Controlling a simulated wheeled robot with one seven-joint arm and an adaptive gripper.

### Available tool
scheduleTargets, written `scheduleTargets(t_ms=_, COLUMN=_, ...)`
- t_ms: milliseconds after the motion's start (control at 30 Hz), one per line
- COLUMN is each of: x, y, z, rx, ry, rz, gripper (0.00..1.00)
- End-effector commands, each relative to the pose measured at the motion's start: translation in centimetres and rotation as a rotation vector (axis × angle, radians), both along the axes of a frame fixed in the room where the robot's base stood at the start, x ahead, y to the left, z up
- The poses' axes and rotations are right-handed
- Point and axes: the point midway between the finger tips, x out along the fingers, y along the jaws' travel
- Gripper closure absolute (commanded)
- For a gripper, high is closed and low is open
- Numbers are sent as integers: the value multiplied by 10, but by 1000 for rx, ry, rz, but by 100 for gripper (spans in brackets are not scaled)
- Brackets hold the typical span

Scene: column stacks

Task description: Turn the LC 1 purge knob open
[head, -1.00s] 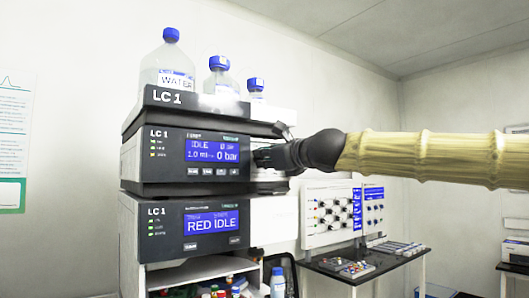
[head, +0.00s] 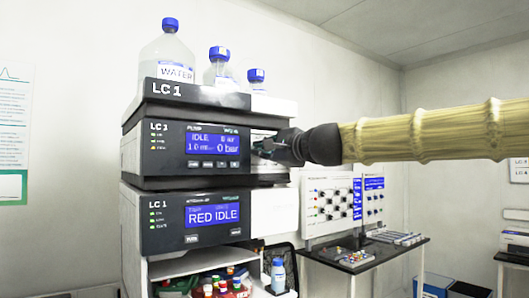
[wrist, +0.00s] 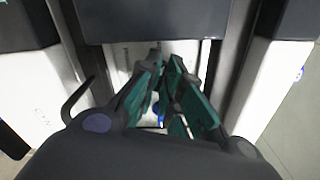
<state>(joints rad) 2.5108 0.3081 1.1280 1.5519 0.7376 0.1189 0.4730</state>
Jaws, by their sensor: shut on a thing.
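The LC 1 stack stands left of centre in the head view. Its pump module (head: 165,150) has a blue display (head: 212,144) reading IDLE and 0 bar. My gripper (head: 262,148) is at the right part of the pump module's front, reaching in from the right. It also shows in the wrist view (wrist: 168,70), with its teal-padded fingers close together. It is shut on the purge knob, which the fingers hide almost wholly. A small blue patch (wrist: 157,110) shows between the fingers; I cannot tell whether it is part of the knob.
A lower LC 1 module (head: 165,218) reads RED IDLE. A WATER bottle (head: 167,62) and two smaller bottles stand on top of the stack. Small capped vials sit in the shelf below. A bench (head: 375,255) with a white panel (head: 328,205) stands behind at right.

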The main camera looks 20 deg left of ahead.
Motion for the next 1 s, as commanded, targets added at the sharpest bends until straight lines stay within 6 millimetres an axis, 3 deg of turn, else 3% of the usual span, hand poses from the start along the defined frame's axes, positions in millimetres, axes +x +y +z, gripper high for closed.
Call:
scheduleTargets(t_ms=333, x=0, y=0, z=0, rx=-86, ry=-112, rz=-1, gripper=100)
scheduleTargets(t_ms=867, x=0, y=0, z=0, rx=-101, ry=-129, rz=0, gripper=100)
scheduleTargets(t_ms=900, x=0, y=0, z=0, rx=-101, ry=-129, rz=0, gripper=88)
scheduleTargets(t_ms=1000, x=0, y=0, z=0, rx=-101, ry=-129, rz=0, gripper=71)
